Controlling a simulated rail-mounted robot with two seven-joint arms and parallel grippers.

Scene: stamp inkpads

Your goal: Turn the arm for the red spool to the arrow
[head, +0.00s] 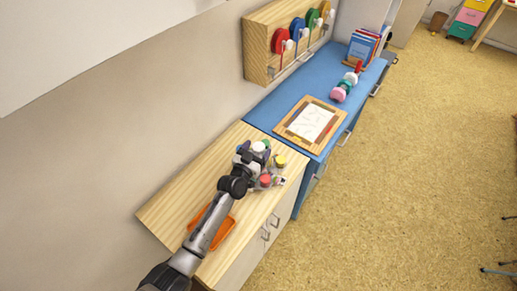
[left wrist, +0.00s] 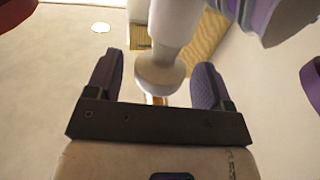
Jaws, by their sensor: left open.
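The red spool (head: 279,41) is at the near end of a row of coloured spools on a wooden wall rack. A small pale knob (head: 289,45) shows beside it, probably its arm; the arrow is too small to make out. My left gripper (head: 262,163) is over the near wooden cabinet, among small coloured items, well short of the rack. In the left wrist view its two fingers (left wrist: 153,85) are open. A white, round-ended piece (left wrist: 160,75) shows between them in the picture; I cannot tell whether it is within their grasp. My right gripper is out of view.
The wooden rack (head: 257,55) hangs above a blue cabinet (head: 268,112). On that cabinet are a framed sheet (head: 310,122), pink-and-green items (head: 345,87) and books (head: 362,47). An orange tray (head: 224,229) lies under my left arm. The floor on the right is mostly clear.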

